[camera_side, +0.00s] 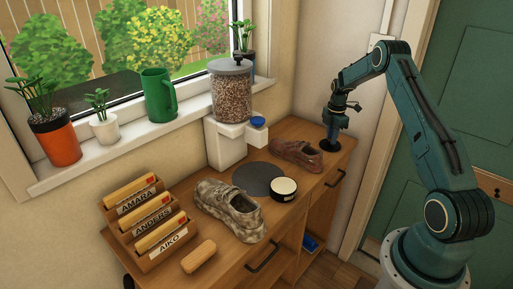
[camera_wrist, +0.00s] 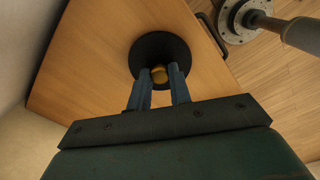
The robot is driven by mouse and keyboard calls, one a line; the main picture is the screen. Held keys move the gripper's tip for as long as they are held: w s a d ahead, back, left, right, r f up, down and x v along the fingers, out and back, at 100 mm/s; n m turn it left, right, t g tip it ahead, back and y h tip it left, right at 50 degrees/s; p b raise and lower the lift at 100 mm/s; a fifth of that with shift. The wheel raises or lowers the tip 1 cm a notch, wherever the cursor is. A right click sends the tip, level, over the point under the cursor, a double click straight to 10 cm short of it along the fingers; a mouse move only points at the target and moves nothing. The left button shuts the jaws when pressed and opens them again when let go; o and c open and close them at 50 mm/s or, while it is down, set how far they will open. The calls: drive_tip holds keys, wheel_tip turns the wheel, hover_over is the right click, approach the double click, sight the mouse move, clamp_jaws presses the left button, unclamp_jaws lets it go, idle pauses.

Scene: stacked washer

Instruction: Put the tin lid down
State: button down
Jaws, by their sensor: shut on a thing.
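The tin lid is a dark round disc (camera_wrist: 160,44) with a small brass-coloured knob (camera_wrist: 159,75) in the wrist view. My gripper (camera_wrist: 161,72) is shut on the knob, one finger on each side. In the side view my gripper (camera_side: 333,136) points down over the right end of the wooden cabinet top (camera_side: 345,152). The lid (camera_side: 327,147) shows as a small dark disc below it, at or just above the wood; I cannot tell whether it touches. A round tin with a pale top (camera_side: 284,188) stands near the cabinet's front edge.
A brown shoe (camera_side: 298,154) lies just left of the lid. A white dispenser (camera_side: 224,142) stands by the wall.

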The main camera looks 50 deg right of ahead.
drive_tip(key=shift+f, duration=0.15)
drive_tip(key=c, duration=1.3)
unclamp_jaws()
wheel_tip(320, 180, up, 12)
drive_tip(key=shift+r, duration=0.2)
